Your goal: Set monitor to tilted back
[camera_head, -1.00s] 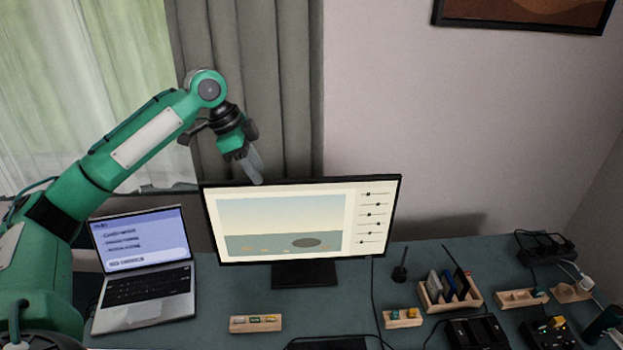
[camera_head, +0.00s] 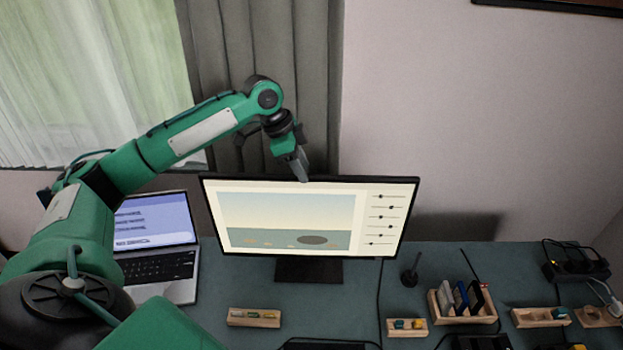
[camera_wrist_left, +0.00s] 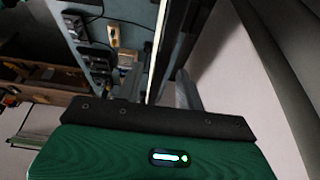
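The monitor (camera_head: 288,220) stands on its dark base (camera_head: 308,270) on the desk, its lit screen facing me. How far it tilts is hard to tell. My left gripper (camera_head: 300,166) points down at the middle of the monitor's top edge, with the fingertips at or just behind it. In the left wrist view, the fingers of the left gripper (camera_wrist_left: 157,88) are apart, with the thin monitor edge (camera_wrist_left: 158,45) running between them. Contact cannot be made out. My right gripper is not in view.
A laptop (camera_head: 158,265) stands open at left, partly behind my arm. A wooden block (camera_head: 254,317) lies in front of the monitor. A pen stand (camera_head: 411,272), a card rack (camera_head: 462,305) and a power strip (camera_head: 577,262) are at right. A curtain (camera_head: 260,60) hangs behind.

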